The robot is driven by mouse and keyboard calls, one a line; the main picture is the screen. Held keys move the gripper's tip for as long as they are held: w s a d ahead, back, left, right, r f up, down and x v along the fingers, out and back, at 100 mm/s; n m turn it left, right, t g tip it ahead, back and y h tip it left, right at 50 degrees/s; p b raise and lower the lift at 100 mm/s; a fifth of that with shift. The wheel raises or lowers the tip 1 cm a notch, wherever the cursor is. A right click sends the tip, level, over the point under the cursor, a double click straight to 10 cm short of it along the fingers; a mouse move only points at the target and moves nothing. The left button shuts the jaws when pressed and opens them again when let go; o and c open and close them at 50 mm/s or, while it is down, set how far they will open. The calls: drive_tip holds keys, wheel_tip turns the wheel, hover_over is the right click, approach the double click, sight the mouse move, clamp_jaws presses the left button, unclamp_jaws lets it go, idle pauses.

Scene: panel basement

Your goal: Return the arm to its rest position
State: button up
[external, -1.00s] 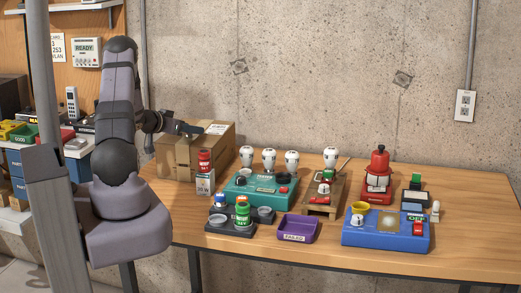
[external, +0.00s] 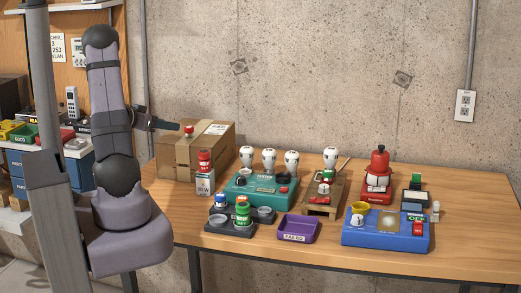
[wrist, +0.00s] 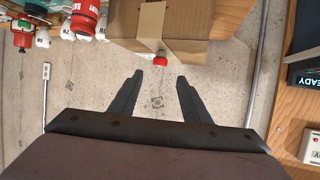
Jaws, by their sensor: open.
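My gripper (external: 176,126) is at the left of the bench, in front of the upper part of the cardboard box (external: 188,157). In the wrist view my gripper (wrist: 159,77) has its two fingers apart with nothing between them. The arm stands folded upright over its base at the left. A small red-topped item (external: 188,130) shows at the top of the box, just beyond the fingertips. It also shows in the wrist view (wrist: 158,59), against the box's edge and clear of the fingers.
The wooden bench (external: 480,215) holds a red-capped bottle (external: 205,160), a teal device (external: 260,192), a purple tray (external: 298,229), a blue device (external: 385,231) and a red device (external: 377,178). White bulbs line the back. A grey post (external: 45,120) stands beside the arm.

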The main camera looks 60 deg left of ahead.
idle(0.4)
drive_tip(key=w+n+b, duration=0.1)
drive_tip(key=w, duration=0.2)
drive_tip(key=w+d+n+g+y+b, duration=0.1)
drive_tip(key=w, duration=0.1)
drive_tip(key=w+d+n+b, duration=0.1)
drive_tip(key=w, duration=0.2)
drive_tip(key=shift+w+d+r+y+b, duration=0.1)
drive_tip(key=shift+w+d+y+b, duration=0.15)
drive_tip(key=shift+w+y+b, duration=0.05)
drive_tip(key=w+d+f+m+g+h+p, duration=0.1)
drive_tip(key=d+f+g+h, duration=0.15)
drive_tip(key=d, duration=0.85)
drive_tip(key=w+d+f+m+g+h+p, duration=0.1)
drive_tip(key=d+f+g, duration=0.15)
drive_tip(key=d, duration=0.85)
drive_tip(key=s+d+f+m+g+h+p, duration=0.1)
drive_tip(key=s+d+m+g+h, duration=0.1)
drive_tip(key=s+d, duration=0.5)
drive_tip(key=s+d+f+m+g+h, duration=0.2)
drive_tip(key=s+d+m+g, duration=0.2)
drive_tip(key=d, duration=1)
drive_tip(key=s, duration=0.3)
drive_tip(key=shift+s+d+f+p, duration=0.25)
drive_tip(key=shift+s+p, duration=0.1)
